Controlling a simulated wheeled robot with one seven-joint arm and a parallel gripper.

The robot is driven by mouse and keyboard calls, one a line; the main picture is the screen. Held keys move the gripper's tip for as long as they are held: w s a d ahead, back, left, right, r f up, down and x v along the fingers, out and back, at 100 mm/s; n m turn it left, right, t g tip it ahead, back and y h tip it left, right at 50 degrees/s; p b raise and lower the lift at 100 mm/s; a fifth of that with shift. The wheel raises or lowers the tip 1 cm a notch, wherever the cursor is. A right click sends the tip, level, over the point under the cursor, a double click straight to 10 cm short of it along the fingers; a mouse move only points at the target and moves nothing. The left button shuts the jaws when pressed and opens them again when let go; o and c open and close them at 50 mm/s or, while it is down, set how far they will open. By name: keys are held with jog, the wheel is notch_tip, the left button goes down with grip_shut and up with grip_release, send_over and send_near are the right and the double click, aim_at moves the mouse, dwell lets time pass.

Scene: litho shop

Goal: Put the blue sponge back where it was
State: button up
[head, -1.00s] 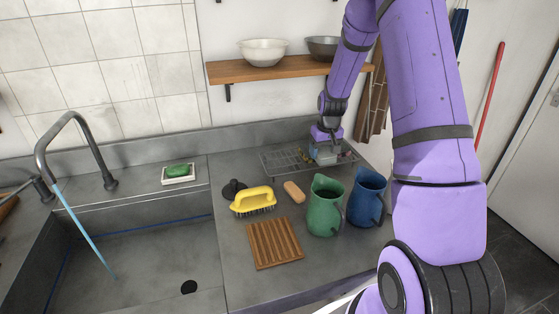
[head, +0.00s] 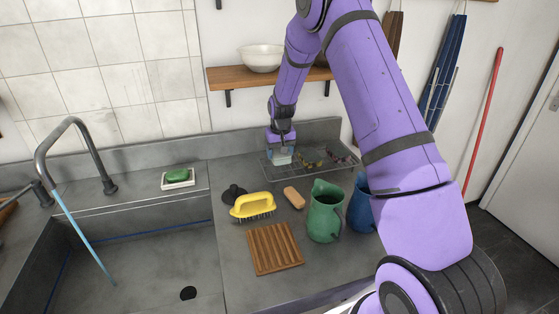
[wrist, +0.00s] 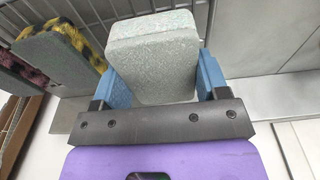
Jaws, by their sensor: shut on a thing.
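My gripper (head: 281,147) is shut on a pale grey-green speckled block (head: 279,158), which I take for the blue sponge. In the wrist view the block (wrist: 153,57) sits between two blue fingers, its broad face toward the camera. The wire rack (head: 310,173) stands at the back of the counter, and the gripper is over its left end. I cannot tell whether the block touches the rack. Other sponges stand in the rack to the right; in the wrist view one has a yellow edge (wrist: 62,48) and one a dark pink edge (wrist: 35,77).
In front of the rack are a tan bar (head: 294,198), a yellow brush (head: 253,205), a black stopper (head: 234,192), a green jug (head: 324,212), a blue jug (head: 359,205) and a slatted wooden board (head: 274,248). Green soap (head: 177,175) lies left. A shelf (head: 232,77) hangs above.

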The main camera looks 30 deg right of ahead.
jog(key=shift+f, duration=1.8)
jog(key=o, duration=0.9)
jog(key=shift+r, duration=0.1)
